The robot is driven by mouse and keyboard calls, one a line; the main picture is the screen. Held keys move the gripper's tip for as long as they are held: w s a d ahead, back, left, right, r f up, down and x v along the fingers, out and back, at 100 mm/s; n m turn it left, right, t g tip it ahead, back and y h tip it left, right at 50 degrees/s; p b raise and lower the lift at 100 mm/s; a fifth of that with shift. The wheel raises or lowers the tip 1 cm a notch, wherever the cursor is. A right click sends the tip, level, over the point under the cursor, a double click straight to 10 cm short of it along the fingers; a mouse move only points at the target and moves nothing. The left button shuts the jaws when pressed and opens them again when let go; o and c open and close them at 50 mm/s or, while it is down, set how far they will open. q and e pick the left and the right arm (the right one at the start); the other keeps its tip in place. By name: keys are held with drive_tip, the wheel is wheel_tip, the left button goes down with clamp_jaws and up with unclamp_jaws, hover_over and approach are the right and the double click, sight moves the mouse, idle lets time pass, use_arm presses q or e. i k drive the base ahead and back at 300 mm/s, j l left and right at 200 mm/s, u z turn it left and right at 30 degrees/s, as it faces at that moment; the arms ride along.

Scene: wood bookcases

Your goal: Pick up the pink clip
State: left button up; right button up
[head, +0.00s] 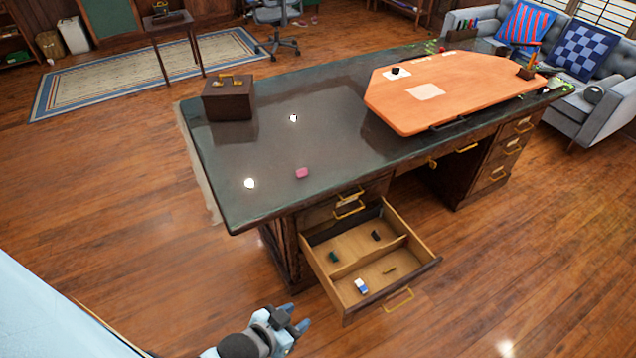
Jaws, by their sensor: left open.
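A small pink object (302,173), which looks like the pink clip, lies on the dark desk top (270,150) near its front edge. My left gripper (294,318) is at the bottom of the head view, in front of the desk and left of the open drawer. Its blue-tipped jaws are open, nothing shows between them, and it is well apart from the pink clip. My right gripper is not in view.
An open drawer (412,278) juts out from the desk front, holding several small items. A dark wooden box (228,98) stands on the desk's far left, and an orange board (440,95) lies on the right. The desk around the clip is clear.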

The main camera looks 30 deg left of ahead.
sight(303, 172)
drive_tip(key=i+j, duration=0.15)
drive_tip(key=j, duration=0.25)
drive_tip(key=i+j+u, duration=0.15)
drive_tip(key=j, duration=0.25)
drive_tip(key=i+j, duration=0.1)
drive_tip(key=j, duration=0.3)
drive_tip(key=i+j+u, duration=0.1)
drive_tip(key=j, duration=0.3)
drive_tip(key=i+j+u, duration=0.1)
drive_tip(key=j, duration=0.25)
drive_tip(key=i+j, duration=0.3)
drive_tip(key=i+j+u, duration=0.1)
drive_tip(key=j, duration=0.35)
drive_tip(key=i, duration=0.05)
